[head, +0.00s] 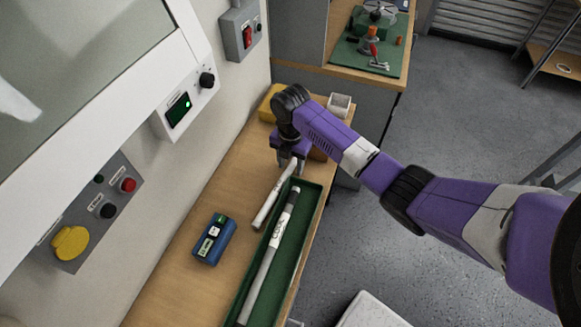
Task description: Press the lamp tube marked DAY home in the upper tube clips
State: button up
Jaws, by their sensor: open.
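My gripper (290,164) is open and points down at the far end of the bench. A white lamp tube (272,198) lies slantwise beside the green tray, and its far end reaches the fingers. I cannot tell whether that end is between them or below them. Any marking on this tube is too small to read. A second white tube (266,255) with a dark band near its far end lies in the green tray (303,215); its dark lettering looks like COOL, but is not clear. I cannot make out a tube marked DAY or any tube clips.
A blue block-like device (214,239) sits on the wooden bench (178,270) left of the tray. Control panels (98,207) line the wall. A yellow bin (268,104) and a white container (340,104) stand behind my gripper.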

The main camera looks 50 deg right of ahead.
grip_shut()
jog(key=shift+r, duration=0.1)
